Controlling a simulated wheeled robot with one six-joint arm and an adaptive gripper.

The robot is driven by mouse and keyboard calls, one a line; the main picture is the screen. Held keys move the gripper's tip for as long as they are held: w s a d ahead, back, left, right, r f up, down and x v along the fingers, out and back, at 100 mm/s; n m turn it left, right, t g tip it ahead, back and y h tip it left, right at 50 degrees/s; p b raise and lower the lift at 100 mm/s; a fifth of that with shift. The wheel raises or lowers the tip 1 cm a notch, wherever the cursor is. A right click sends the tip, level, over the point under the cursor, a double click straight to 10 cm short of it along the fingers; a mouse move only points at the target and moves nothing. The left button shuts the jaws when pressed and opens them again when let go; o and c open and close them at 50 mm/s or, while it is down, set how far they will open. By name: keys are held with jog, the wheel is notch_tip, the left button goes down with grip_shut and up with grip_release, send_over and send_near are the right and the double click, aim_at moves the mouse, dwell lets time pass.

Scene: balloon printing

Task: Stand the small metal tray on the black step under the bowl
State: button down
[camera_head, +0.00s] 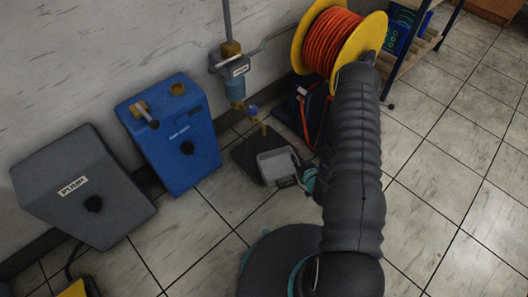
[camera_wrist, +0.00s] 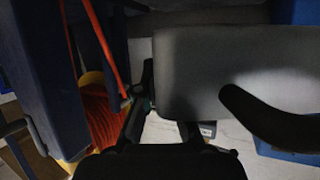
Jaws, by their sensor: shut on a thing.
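The small metal tray (camera_head: 277,163) is grey with a lighter rim. In the wrist view the tray (camera_wrist: 205,65) fills much of the upper right. My gripper (camera_head: 298,180) is shut on the tray's near right side, and the arm hides part of it. In the wrist view the fingers (camera_wrist: 162,115) meet the tray's lower left edge. The black step (camera_head: 243,158) lies at the wall's foot; the tray overlaps its right part in the picture. I cannot tell whether they touch.
A brass fitting with a blue handle (camera_head: 253,112) stands close behind the tray. An orange hose reel (camera_head: 330,42) and a dark case (camera_head: 300,108) are to the right. A blue box (camera_head: 178,135) and grey box (camera_head: 82,187) stand left. Tiles in front are partly free.

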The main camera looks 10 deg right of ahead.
jog(key=s+f, duration=0.2)
jog(key=shift+f, duration=0.45)
send_over(279, 146)
jog(key=shift+s+b, duration=0.2)
jog(key=shift+b, duration=0.15)
jog(key=shift+w+a, duration=0.1)
jog(key=shift+w, duration=0.05)
jog(key=shift+f, duration=1.75)
jog(key=shift+f+b, duration=0.15)
jog(key=shift+b, duration=0.2)
jog(key=c, duration=1.3)
grip_release()
